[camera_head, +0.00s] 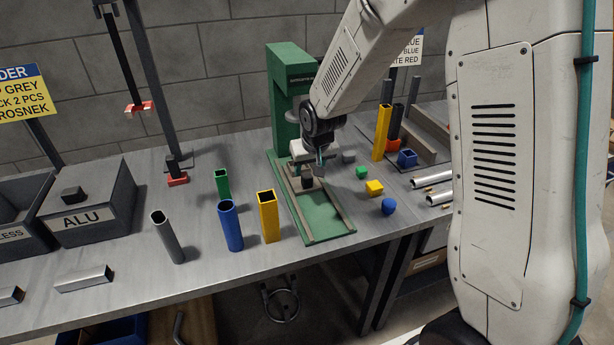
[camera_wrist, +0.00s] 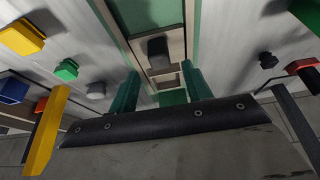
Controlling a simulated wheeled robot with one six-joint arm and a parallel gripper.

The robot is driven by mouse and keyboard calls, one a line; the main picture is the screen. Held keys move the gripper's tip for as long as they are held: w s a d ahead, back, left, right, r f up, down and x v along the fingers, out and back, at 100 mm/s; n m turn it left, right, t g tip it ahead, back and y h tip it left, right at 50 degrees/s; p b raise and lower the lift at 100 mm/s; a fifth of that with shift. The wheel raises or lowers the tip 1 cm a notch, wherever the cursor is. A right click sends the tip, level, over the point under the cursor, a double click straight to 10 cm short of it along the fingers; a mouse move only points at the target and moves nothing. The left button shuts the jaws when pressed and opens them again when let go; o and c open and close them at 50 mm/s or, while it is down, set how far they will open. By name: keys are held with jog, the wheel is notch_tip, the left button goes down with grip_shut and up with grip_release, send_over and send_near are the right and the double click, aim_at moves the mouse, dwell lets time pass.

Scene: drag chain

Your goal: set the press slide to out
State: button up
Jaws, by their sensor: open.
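The green press (camera_head: 290,95) stands at the back of the bench, with a green base (camera_head: 325,215) carrying two pale rails toward the front edge. A dark block (camera_head: 307,183), apparently the knob of the press slide, sits between the rails near the press column. In the wrist view the dark block (camera_wrist: 158,52) lies between the rails, ahead of the fingertips. My gripper (camera_head: 320,158) is just above and behind this block. Its two teal fingers (camera_wrist: 161,85) are apart, with nothing seen between them. The slide plate is partly hidden by my gripper and arm.
Grey, blue (camera_head: 230,226) and yellow (camera_head: 268,216) tubes and a short green tube (camera_head: 222,184) stand left of the press. Green, yellow (camera_head: 375,188) and blue (camera_head: 389,206) small pieces lie to its right. A tall yellow tube (camera_head: 382,133) stands behind them.

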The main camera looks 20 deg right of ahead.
aim_at(307, 176)
jog(key=x, duration=0.5)
jog(key=shift+f, duration=0.1)
grip_shut()
